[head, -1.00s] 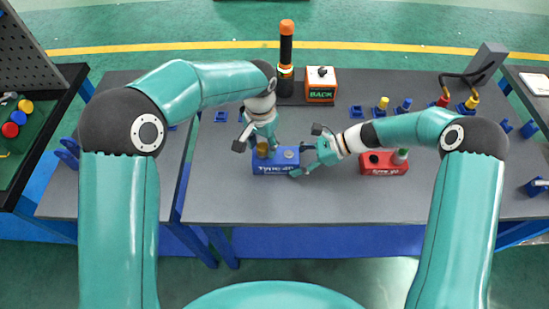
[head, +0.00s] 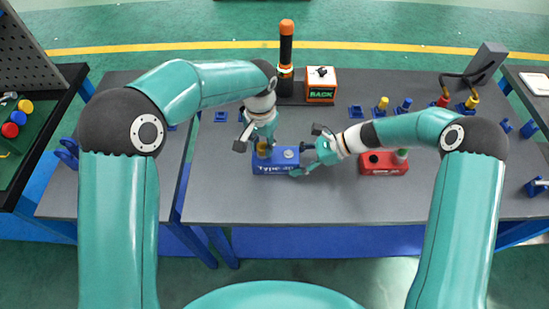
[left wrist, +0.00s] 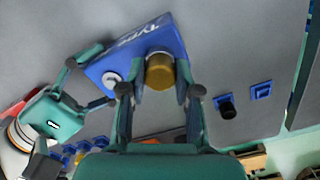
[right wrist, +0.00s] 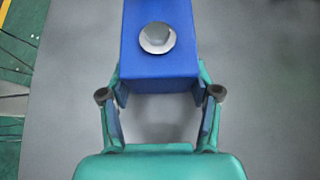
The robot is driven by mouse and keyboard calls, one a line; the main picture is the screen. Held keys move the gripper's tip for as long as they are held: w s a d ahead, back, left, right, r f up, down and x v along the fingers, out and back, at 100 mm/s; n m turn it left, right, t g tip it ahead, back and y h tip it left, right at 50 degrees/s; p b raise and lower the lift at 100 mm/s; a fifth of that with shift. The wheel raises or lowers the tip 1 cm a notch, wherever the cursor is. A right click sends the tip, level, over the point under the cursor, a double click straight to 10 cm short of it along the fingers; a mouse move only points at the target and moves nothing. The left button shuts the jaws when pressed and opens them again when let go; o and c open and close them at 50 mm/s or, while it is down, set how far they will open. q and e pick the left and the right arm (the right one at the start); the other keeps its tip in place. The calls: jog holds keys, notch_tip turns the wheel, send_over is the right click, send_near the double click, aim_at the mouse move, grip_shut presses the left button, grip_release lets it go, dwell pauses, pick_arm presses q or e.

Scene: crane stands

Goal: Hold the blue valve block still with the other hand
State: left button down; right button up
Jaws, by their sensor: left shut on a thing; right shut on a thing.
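The blue valve block (head: 276,168) sits on the grey table, with a brass-coloured cap (head: 263,151) at its left end and a silver round fitting (head: 289,154) at its right. My left gripper (head: 260,142) comes down from above and is shut on the brass cap, which shows between its fingers in the left wrist view (left wrist: 160,72). My right gripper (head: 305,160) is shut on the right end of the block. In the right wrist view its fingers (right wrist: 160,100) lie on both sides of the blue block (right wrist: 160,70), near the silver fitting.
A red valve block (head: 383,164) with a green-topped part stands to the right, by my right forearm. An orange and black cylinder (head: 286,50) and an orange box marked BACK (head: 320,85) stand behind. Several coloured fittings in blue holders line the back right. The front of the table is clear.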

pick_arm(q)
jog(key=n, duration=0.4)
jog(key=shift+r, duration=0.1)
jog(key=shift+n, duration=0.4)
jog(key=n, duration=0.3)
jog(key=shift+n, duration=1.1)
jog(key=shift+r+n, duration=0.1)
jog(key=shift+n, duration=0.9)
jog(key=n, duration=0.3)
